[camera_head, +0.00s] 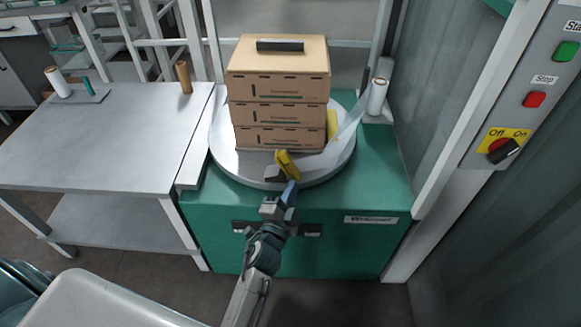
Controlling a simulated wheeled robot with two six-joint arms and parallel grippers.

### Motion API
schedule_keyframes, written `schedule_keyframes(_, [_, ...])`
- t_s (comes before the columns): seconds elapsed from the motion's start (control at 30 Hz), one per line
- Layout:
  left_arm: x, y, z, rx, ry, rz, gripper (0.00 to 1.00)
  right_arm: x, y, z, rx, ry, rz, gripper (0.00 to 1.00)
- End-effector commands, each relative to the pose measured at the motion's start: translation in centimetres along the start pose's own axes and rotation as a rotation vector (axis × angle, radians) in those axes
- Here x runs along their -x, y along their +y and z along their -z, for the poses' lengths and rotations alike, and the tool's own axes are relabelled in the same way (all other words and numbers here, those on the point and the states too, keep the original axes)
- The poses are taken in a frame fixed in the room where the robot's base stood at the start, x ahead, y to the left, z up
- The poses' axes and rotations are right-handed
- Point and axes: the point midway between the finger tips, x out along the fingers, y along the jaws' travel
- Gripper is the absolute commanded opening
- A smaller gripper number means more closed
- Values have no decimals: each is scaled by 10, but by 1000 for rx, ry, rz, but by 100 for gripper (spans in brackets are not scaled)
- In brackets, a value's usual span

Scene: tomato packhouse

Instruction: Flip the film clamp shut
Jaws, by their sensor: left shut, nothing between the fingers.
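A yellow flap, which looks like the film clamp (287,163), stands tilted at the front rim of the round turntable (232,160), beside a small dark block. Whether it is fully shut is hard to tell. A pale strip of film (347,124) runs from the film roll (377,96) at the right toward the stacked cartons. My left gripper (290,188) reaches up from below, just in front of the clamp. Its fingers are shut and empty, close below the yellow flap; I cannot tell if they touch it. My right gripper is not in view.
Brown cartons (277,88) are stacked on the turntable, with a dark bar (280,46) on top. A second yellow piece (332,124) shows beside them. A steel table (110,140) stands at the left. A control panel (525,100) is at the right.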

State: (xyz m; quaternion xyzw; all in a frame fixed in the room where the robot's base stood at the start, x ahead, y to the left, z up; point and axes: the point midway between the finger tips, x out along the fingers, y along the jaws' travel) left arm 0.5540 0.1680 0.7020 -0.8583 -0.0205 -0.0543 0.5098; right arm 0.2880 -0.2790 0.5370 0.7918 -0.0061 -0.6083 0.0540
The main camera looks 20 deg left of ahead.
Motion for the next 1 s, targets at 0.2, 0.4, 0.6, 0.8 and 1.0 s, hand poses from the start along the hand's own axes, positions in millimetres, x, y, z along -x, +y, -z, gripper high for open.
schedule_keyframes(0.2, [-2, -16, 9, -35, 20, 40, 0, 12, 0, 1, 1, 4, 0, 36])
schedule_keyframes(0.4, [-2, -16, 9, -34, 19, 39, 0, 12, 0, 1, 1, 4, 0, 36])
schedule_keyframes(0.6, [-9, -16, 9, -34, 20, 38, 0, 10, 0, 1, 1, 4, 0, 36])
schedule_keyframes(0.8, [-42, -18, 10, -34, 21, 40, 0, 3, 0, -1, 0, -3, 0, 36])
schedule_keyframes(1.0, [-85, -19, 10, -35, 20, 39, 0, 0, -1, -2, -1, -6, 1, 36])
